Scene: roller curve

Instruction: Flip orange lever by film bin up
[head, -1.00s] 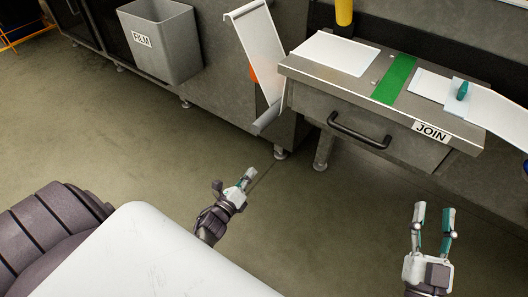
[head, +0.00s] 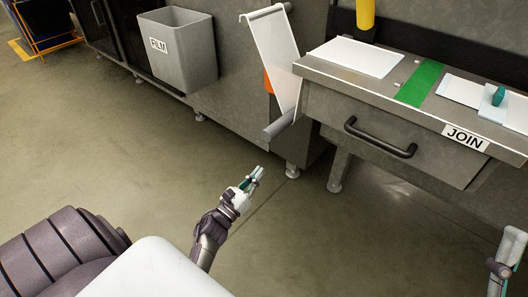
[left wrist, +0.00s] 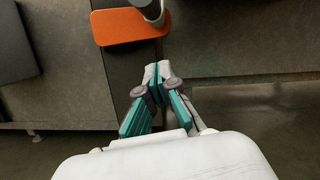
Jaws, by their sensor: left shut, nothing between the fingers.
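An orange piece (head: 268,82) shows as a small strip behind a tilted white chute on the cabinet front, right of the grey film bin (head: 180,52). In the left wrist view it is a rounded orange plate (left wrist: 118,28) with a light rod with a dark end over it. Whether the lever points up or down cannot be told. My left gripper (head: 258,172) is shut and empty, in front of and below the chute. Its fingertips (left wrist: 157,72) appear just below the orange plate, with no clear contact. My right gripper (head: 513,240) is partly cut off at the right edge.
The white chute (head: 274,55) slants beside the orange piece and hides most of it in the head view. A bench with a JOIN drawer (head: 400,135) and its black handle stands to the right. The floor ahead is free.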

